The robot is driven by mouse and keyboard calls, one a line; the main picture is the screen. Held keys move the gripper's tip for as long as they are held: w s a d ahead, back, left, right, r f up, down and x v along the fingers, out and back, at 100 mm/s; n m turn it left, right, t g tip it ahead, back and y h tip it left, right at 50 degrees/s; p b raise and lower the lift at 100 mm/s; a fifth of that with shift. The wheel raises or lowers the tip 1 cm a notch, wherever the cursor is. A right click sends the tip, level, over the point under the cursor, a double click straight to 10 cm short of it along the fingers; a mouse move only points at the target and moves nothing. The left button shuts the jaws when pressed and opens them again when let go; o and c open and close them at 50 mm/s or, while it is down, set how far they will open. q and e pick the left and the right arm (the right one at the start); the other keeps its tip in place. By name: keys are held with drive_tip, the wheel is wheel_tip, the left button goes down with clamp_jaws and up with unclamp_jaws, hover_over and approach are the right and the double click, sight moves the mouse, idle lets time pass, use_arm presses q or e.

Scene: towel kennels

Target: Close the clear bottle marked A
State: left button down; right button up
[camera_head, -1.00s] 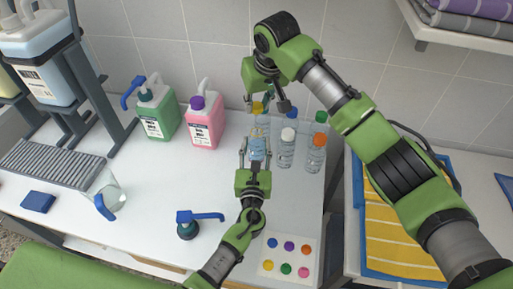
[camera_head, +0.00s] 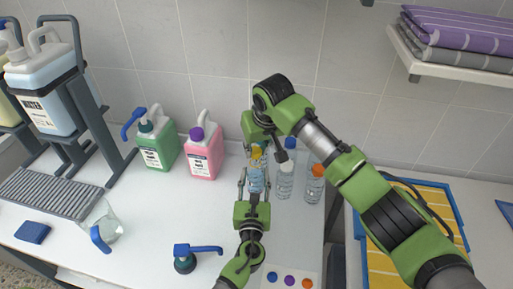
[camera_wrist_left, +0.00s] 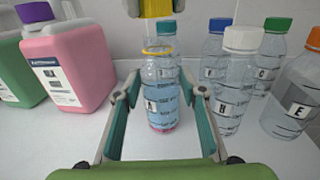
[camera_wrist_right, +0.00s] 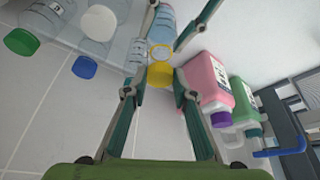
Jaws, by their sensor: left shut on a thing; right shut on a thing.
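The clear bottle marked A (camera_wrist_left: 163,105) stands upright, with a yellow ring around its neck and a little pink at its base. My left gripper (camera_wrist_left: 160,88) is shut on its body; it also shows in the head view (camera_head: 256,182). The yellow cap (camera_wrist_right: 160,74) is in my right gripper (camera_wrist_right: 158,92), which is shut on it. In the left wrist view the cap (camera_wrist_left: 155,8) is just above the bottle's open neck, apart from it. In the head view my right arm partly hides the cap (camera_head: 257,153).
Close to the right stand a white-capped bottle (camera_wrist_left: 230,90), an orange-capped bottle (camera_wrist_left: 297,100), and blue- and green-capped ones behind. A pink jug (camera_head: 203,155) and a green jug (camera_head: 157,150) stand left.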

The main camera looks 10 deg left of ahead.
sight(255, 154)
drive_tip(key=shift+f, duration=0.85)
drive_tip(key=shift+f, duration=0.6)
drive_tip(key=shift+s+a+m+h, duration=0.15)
drive_tip(key=shift+m+h, duration=0.25)
drive_tip(key=shift+m, duration=0.8)
drive_tip(key=m, duration=0.1)
drive_tip(key=m+h, duration=0.1)
drive_tip(key=shift+a+m, duration=0.2)
drive_tip(key=shift+m, duration=0.1)
drive_tip(key=shift+m+t+h, duration=0.3)
drive_tip(key=shift+m, duration=0.4)
drive_tip(key=shift+d, duration=0.1)
